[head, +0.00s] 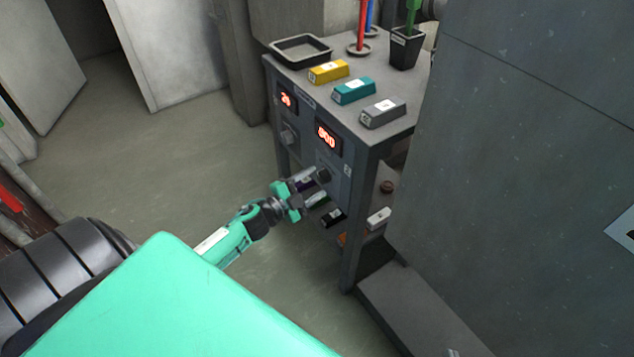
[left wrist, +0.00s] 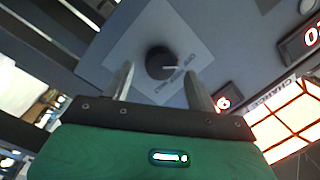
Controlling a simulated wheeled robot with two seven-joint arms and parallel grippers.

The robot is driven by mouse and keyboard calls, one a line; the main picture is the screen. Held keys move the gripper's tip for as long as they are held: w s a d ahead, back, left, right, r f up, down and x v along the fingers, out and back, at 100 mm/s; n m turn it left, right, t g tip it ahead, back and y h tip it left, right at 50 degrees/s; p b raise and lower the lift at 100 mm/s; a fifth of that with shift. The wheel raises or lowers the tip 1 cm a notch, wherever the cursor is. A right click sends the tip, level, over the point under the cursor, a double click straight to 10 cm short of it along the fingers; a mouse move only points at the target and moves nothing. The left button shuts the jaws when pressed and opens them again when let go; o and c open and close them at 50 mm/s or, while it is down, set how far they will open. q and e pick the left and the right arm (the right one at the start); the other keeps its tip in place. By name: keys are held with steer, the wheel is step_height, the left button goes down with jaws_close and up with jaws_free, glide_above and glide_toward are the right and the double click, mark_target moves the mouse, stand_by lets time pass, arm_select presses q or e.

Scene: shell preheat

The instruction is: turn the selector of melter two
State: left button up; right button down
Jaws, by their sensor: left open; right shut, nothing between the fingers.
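A dark round selector knob (head: 323,174) sits on the cabinet front below the display reading 800 (head: 326,138). A second knob (head: 289,134) sits further left, below a smaller red display (head: 287,99). I cannot read which melter either belongs to. My left gripper (head: 313,186) is open in front of the nearer knob. In the left wrist view a black knob (left wrist: 160,62) with a pale pointer mark shows between the tips of the open fingers (left wrist: 158,76), on a labelled plate (left wrist: 135,50). I cannot tell whether the fingers touch it. My right gripper is not in view.
Yellow (head: 328,71), teal (head: 353,90) and grey (head: 383,112) blocks lie on the cabinet top, with a black tray (head: 301,50) and a dark cup (head: 406,48). Small blocks lie on the lower shelf. A large grey wall (head: 530,180) stands close on the right.

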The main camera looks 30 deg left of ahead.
arm_select(q)
steer(key=shift+x, duration=1)
steer(key=c, duration=1)
